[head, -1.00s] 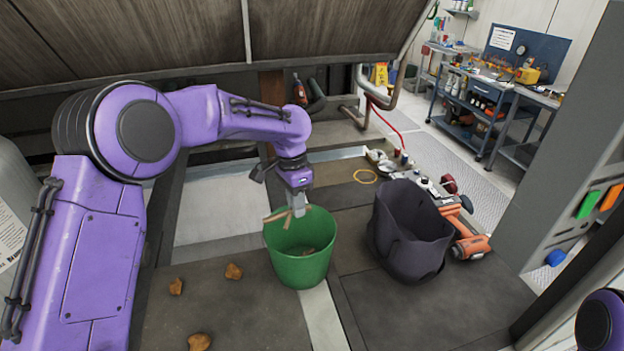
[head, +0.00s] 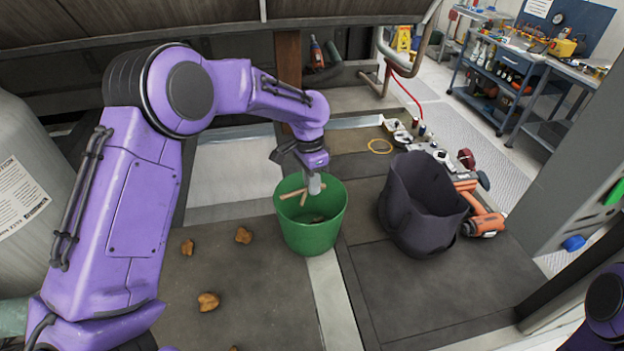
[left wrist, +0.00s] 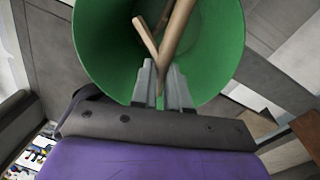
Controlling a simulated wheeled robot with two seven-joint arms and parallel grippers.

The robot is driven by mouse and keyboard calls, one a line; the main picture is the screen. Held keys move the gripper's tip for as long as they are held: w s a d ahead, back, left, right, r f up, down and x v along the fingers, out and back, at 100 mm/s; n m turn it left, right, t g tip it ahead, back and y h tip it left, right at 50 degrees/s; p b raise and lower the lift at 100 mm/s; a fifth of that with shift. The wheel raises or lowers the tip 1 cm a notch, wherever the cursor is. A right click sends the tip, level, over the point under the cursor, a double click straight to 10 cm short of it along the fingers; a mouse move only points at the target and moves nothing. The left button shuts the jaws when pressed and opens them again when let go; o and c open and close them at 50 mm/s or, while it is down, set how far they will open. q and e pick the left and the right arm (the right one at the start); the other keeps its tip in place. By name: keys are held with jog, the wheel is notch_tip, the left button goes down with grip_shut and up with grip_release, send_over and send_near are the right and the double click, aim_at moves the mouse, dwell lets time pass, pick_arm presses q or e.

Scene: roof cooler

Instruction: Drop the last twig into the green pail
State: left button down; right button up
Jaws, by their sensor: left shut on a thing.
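The green pail (head: 312,232) stands upright on the dark floor panels in the middle of the head view. My left gripper (head: 314,186) is over the pail's mouth, pointing down, shut on a pale forked twig (head: 291,194). The twig lies across the pail's opening at rim height; I cannot tell if it touches the rim. In the left wrist view the twig (left wrist: 176,32) sticks out from between the fingertips (left wrist: 163,88) over the pail's inside (left wrist: 105,40). Some brown pieces lie in the pail's bottom, partly hidden. My right gripper is not in view.
A dark fabric bucket (head: 420,215) stands right of the pail, with an orange power tool (head: 482,220) beside it. Several brown leaf-like lumps (head: 208,301) lie on the panels at front left. The panels in front of the dark bucket are clear.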

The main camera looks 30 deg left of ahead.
pick_arm(q)
jog(key=c, duration=1.1)
grip_release()
jog(key=shift+s+r, duration=0.1)
jog(key=shift+o, duration=0.2)
notch_tip(320, 180, up, 10)
jog(key=b, duration=0.2)
jog(key=shift+w+a+r, duration=0.2)
jog(key=shift+w+a, duration=0.2)
jog(key=shift+a, duration=0.05)
